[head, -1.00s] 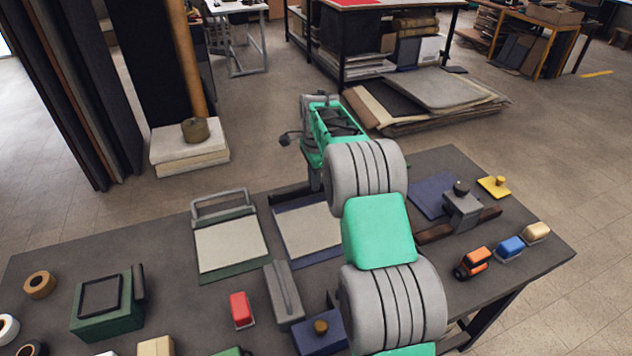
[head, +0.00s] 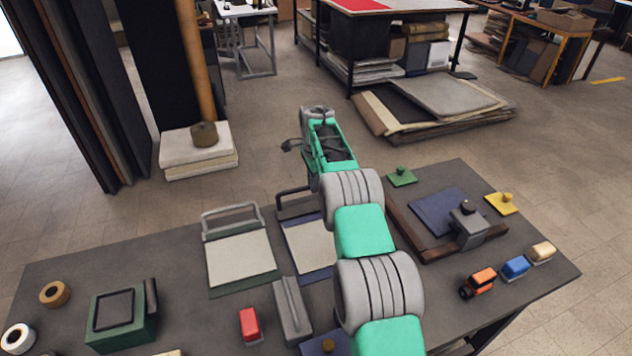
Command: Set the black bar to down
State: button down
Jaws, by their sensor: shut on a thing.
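The black bar (head: 291,191) is a handle at the far edge of a pale board with a blue border (head: 308,243), on the dark table. It stands raised at the back edge, not lying over the board. My arm reaches over from the front, and my gripper (head: 314,184) points down at the bar's right end, shut on it. The fingertips are mostly hidden by my wrist and arm. My arm also covers the right part of the blue-bordered board.
A similar green-bordered board (head: 241,258) with a raised grey bar (head: 231,216) lies to the left. A grey block (head: 291,308) and red block (head: 249,323) stand in front. A brown frame with a grey clamp block (head: 469,227) is at right.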

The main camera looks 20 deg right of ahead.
jog(key=shift+w+f+p, duration=0.15)
jog(key=shift+w+f, duration=0.05)
jog(key=shift+w, duration=0.3)
jog(key=shift+w+f+p, duration=0.15)
jog(key=shift+w, duration=0.45)
jog(key=shift+w+r, duration=0.15)
jog(key=shift+r, duration=0.1)
jog(key=c, duration=1.7)
grip_release()
jog(key=o, duration=0.3)
jog(key=shift+f, duration=0.3)
notch_tip(320, 180, up, 8)
jog(key=shift+s, duration=0.35)
jog(key=shift+f, duration=0.1)
jog(key=shift+c, duration=0.2)
